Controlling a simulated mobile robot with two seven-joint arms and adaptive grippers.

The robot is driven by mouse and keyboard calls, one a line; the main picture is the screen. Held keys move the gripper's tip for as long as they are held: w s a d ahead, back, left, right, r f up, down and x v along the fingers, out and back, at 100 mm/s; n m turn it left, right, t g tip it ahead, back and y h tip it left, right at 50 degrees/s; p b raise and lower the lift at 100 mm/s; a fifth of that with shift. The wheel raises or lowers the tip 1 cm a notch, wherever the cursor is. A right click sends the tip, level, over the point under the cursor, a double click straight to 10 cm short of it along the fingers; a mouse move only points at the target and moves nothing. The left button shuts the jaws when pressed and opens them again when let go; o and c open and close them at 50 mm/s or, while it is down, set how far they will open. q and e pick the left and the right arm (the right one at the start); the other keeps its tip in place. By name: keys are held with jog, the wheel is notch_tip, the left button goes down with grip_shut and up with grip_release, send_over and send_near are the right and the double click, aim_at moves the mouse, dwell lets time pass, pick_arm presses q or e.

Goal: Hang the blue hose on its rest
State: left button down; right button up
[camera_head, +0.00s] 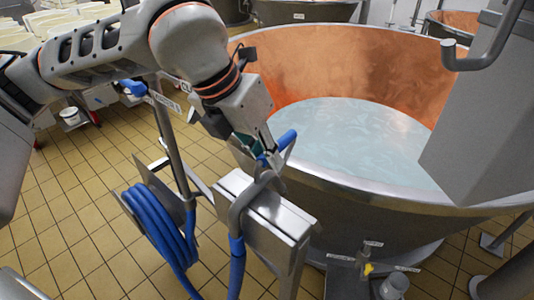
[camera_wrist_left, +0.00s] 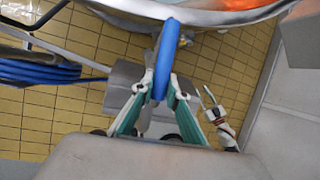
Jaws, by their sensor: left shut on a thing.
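My left gripper (camera_head: 268,157) is shut on a blue hose piece (camera_head: 285,140), just in front of the vat's near rim. In the left wrist view the blue piece (camera_wrist_left: 168,55) lies lengthwise between the green-grey fingers (camera_wrist_left: 160,88). Below the gripper a curved grey metal piece (camera_head: 237,212) arches over a steel box-shaped stand (camera_head: 285,218), with a blue length (camera_head: 237,262) hanging under it. I cannot tell whether the curved piece is the rest or part of the hose. A coiled blue hose (camera_head: 150,222) hangs to the left. My right gripper is not in view.
A large copper-lined vat (camera_head: 345,60) of pale liquid fills the right. A grey hook-ended bar (camera_head: 480,58) and panel (camera_head: 490,130) stand at the right. A valve (camera_head: 368,268) is low by the vat. Tiled floor (camera_head: 60,215) is open at the left.

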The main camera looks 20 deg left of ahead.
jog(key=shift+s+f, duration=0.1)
pick_arm(q)
jog(key=shift+f, duration=0.2)
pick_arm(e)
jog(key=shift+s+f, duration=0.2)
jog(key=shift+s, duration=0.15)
